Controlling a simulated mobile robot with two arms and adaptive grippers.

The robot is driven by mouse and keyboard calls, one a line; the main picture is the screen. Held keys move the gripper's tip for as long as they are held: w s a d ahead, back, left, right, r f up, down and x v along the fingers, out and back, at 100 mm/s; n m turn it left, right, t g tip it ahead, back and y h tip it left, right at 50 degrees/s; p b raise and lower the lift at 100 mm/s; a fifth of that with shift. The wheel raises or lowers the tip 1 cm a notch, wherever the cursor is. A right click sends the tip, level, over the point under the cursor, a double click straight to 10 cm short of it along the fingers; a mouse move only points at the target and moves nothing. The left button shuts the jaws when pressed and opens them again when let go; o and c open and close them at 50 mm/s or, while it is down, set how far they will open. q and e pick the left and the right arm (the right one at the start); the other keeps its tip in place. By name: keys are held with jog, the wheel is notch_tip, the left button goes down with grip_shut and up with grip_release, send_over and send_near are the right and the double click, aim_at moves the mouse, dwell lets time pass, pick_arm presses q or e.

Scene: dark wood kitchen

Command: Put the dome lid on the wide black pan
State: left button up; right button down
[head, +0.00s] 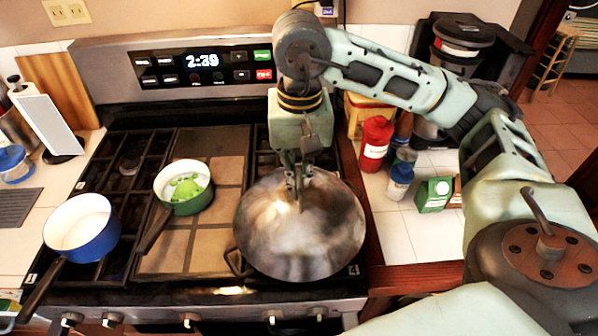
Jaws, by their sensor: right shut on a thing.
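The dome lid (300,240) is a wide, shiny grey metal disc over the right-hand burners of the stove. My right gripper (297,188) points down at the lid's top centre and is shut on it, most likely at its knob, which the fingers hide. The wide black pan is almost wholly hidden under the lid; a dark loop like a side handle (237,264) sticks out at the lid's lower left. I cannot tell whether the lid touches the pan or hangs just above it. My left gripper is not in view.
A small green pot (186,203) with green contents stands mid-stove, and a blue pot (80,243) stands at the left; their handles point to the lower left. A red bottle (376,140), a blue-capped jar (400,180) and a green carton (433,194) stand on the right counter.

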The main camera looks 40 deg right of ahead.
jog(key=c, duration=1.9)
grip_release()
jog(key=shift+r+p, duration=0.3)
jog(key=shift+p, duration=0.15)
jog(key=shift+r, duration=3.6)
jog(key=shift+s+f, duration=0.1)
